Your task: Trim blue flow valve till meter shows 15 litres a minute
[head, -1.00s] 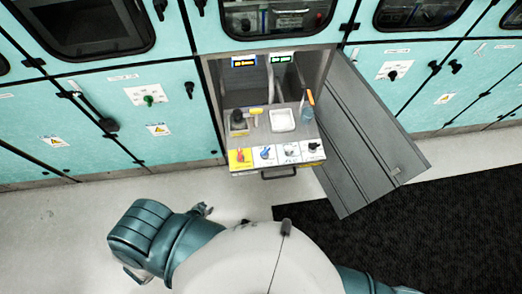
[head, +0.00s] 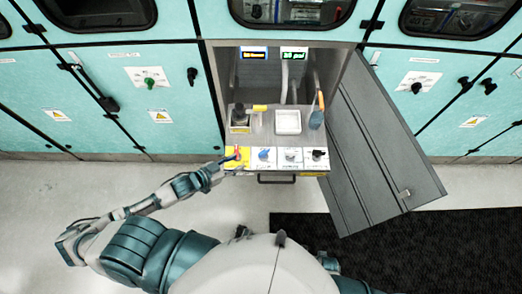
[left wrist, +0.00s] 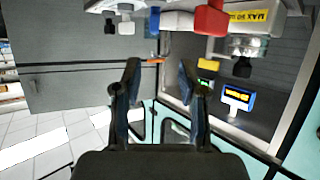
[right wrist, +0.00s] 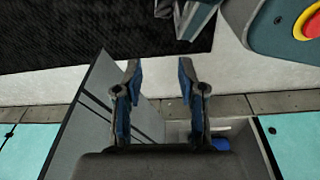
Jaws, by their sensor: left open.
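The blue valve (head: 264,155) is on a white plate on the pulled-out drawer's front ledge, right of the red valve (head: 238,156) on its yellow plate. A blue-framed meter (head: 254,53) with orange characters hangs at the back of the bay. Its reading is too small to tell; it also shows in the left wrist view (left wrist: 238,98). My left gripper (head: 217,171) is open and empty at the yellow plate's left edge, apart from the blue valve. In the left wrist view, the red valve (left wrist: 210,18) is beyond its fingertips. My right gripper (right wrist: 160,78) is open and empty.
A green-lit display (head: 294,53) hangs beside the meter. White (head: 290,155) and black (head: 318,155) valves stand right of the blue one. The open grey door (head: 385,150) bounds the right side.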

